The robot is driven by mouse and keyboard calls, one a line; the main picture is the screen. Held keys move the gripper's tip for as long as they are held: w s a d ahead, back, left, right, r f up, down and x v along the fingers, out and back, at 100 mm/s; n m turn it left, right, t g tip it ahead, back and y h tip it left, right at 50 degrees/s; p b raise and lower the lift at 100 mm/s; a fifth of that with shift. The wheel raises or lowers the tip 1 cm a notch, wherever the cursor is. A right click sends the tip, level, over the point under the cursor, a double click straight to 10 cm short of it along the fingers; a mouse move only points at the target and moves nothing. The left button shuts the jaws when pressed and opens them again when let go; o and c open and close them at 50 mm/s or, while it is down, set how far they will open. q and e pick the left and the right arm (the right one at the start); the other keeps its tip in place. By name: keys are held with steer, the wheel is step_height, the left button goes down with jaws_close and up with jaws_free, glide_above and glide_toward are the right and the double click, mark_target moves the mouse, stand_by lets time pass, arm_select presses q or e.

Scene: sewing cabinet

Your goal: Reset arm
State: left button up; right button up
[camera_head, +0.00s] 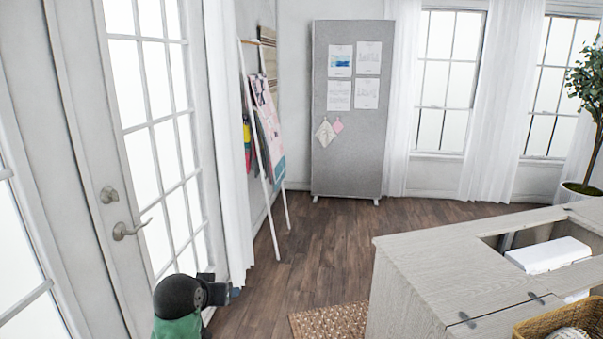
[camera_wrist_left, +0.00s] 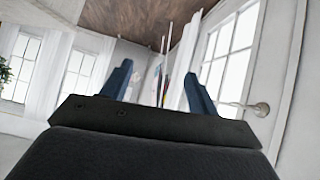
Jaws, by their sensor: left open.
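My left arm shows at the bottom left of the head view, with a dark rounded joint and a green part. The view there is tilted and seems upside down. My right gripper is in neither view.
A glazed door (camera_head: 148,140) stands close on the left. A sewing cabinet (camera_head: 420,290) with an open top and a wicker basket (camera_head: 540,324) is at the lower right. A woven rug (camera_head: 330,321) lies beside it. A leaning rack (camera_head: 264,150) and grey board (camera_head: 345,175) stand behind clear wood floor.

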arm_select(q)
steer(key=s+d+f+m+g, duration=0.1)
steer(key=s+d+f+g, duration=0.1)
steer(key=s+f, duration=0.7)
steer(key=s+d+f+m+g+p, duration=0.1)
steer(key=s+d+f, duration=0.3)
steer(key=s+f, duration=0.6)
steer(key=s+g, duration=0.1)
steer(key=s, duration=0.3)
steer(key=shift+s+g, duration=0.2)
steer(key=shift+g, duration=0.1)
steer(key=s+f+g, duration=0.1)
steer(key=s+f, duration=0.2)
steer(key=s, duration=0.2)
steer(key=s+f+g, duration=0.1)
steer(key=s+f, duration=0.1)
steer(key=s, duration=0.3)
steer(key=s+f+g, duration=0.1)
steer(key=s+f, duration=0.2)
steer(key=s, duration=0.2)
steer(key=shift+f+p, duration=0.35)
steer(key=shift+p, duration=0.05)
steer(key=shift+c, duration=0.2)
